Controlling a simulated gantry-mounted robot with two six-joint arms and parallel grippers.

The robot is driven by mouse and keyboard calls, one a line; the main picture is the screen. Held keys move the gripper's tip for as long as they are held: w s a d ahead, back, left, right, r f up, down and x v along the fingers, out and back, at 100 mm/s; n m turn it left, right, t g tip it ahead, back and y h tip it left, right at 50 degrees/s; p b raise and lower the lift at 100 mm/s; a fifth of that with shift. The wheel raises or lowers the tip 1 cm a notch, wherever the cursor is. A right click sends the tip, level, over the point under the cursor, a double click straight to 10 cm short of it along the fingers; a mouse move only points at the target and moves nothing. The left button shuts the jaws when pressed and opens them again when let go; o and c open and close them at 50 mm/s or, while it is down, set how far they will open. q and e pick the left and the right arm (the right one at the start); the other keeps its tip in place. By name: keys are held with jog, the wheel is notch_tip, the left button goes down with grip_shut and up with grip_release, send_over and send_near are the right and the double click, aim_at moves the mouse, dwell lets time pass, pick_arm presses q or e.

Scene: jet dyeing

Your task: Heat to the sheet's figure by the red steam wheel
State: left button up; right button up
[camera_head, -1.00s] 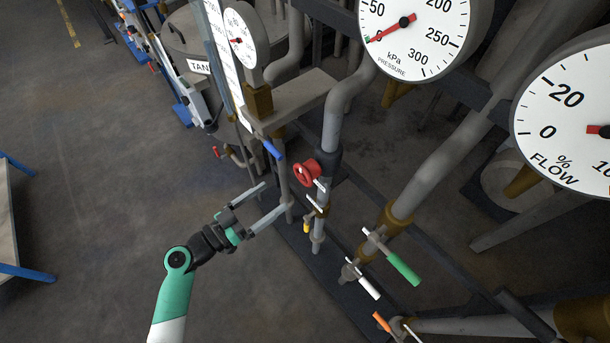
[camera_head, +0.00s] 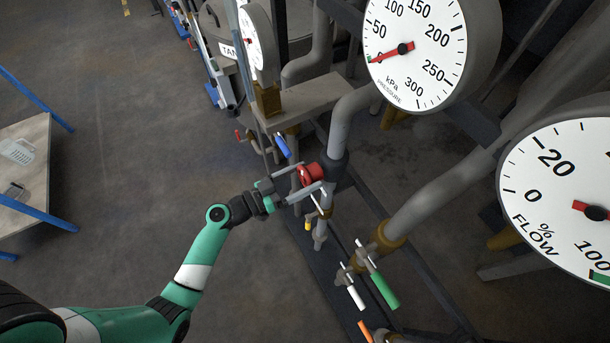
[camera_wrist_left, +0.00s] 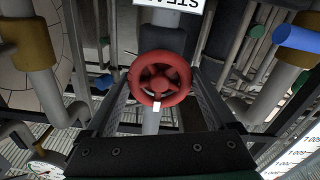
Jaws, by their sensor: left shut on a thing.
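The red steam wheel (camera_head: 311,173) sits on a grey upright pipe in the middle of the head view. It also shows in the left wrist view (camera_wrist_left: 160,78), centred between the fingers, with a white mark at its lower rim. My left gripper (camera_head: 308,179) is shut on the red wheel, one finger on each side. The large pressure gauge (camera_head: 415,50) has its red needle near 0 kPa. A smaller round gauge (camera_head: 251,42) faces left and is too oblique to read. My right gripper is not in view.
Blue (camera_head: 283,146), yellow (camera_head: 308,225), white (camera_head: 356,297), green (camera_head: 384,290) and orange (camera_head: 365,331) valve handles surround the pipework. A flow gauge (camera_head: 570,195) stands at right. A table (camera_head: 35,165) stands at far left; the floor between is clear.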

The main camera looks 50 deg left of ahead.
pick_arm(q)
jog(key=c, duration=0.6)
jog(key=shift+c, duration=0.2)
jog(key=n+b, duration=0.1)
jog(key=n, duration=0.2)
jog(key=shift+f+n, duration=0.1)
jog(key=shift+n, duration=0.3)
jog(key=n, duration=0.4)
jog(key=shift+a+n, duration=0.1)
jog(key=shift+n, duration=0.2)
jog(key=n, duration=0.3)
jog(key=shift+n, duration=0.3)
jog(key=n, duration=0.2)
jog(key=shift+n+p, duration=0.4)
jog(key=n+p, duration=0.1)
jog(key=n, duration=0.4)
jog(key=shift+n+p, duration=0.35)
jog(key=shift+n, duration=0.05)
jog(key=shift+f, duration=0.1)
